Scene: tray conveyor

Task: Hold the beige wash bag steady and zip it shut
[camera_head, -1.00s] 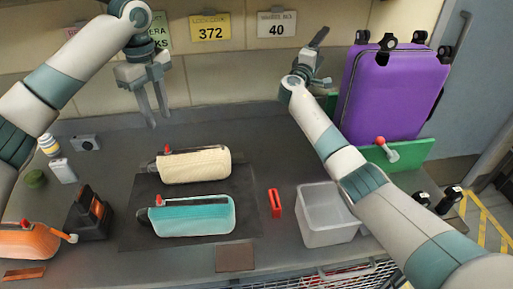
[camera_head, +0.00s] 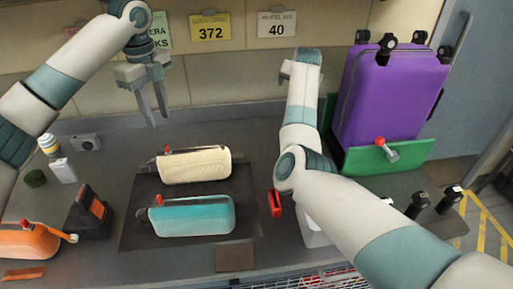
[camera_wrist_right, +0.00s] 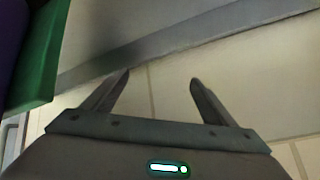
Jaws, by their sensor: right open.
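The beige wash bag (camera_head: 196,166) lies on the dark mat (camera_head: 135,218), behind a teal bag (camera_head: 194,217) of the same kind. A red zip pull (camera_head: 167,149) stands at the beige bag's left end, and a dark gap runs along its top edge. My left gripper (camera_head: 156,121) hangs open and empty above and behind the beige bag, pointing down, touching nothing. In the right wrist view my right gripper (camera_wrist_right: 160,78) is open with nothing between its fingers. In the head view its fingers are mostly hidden behind my right arm, near the back wall.
A purple suitcase (camera_head: 390,100) stands at the back right behind a green panel (camera_head: 400,158) with a red-knobbed lever. My right arm partly covers a clear bin (camera_head: 312,232). A red object (camera_head: 275,204) lies right of the mat. An orange bag (camera_head: 28,240) lies front left.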

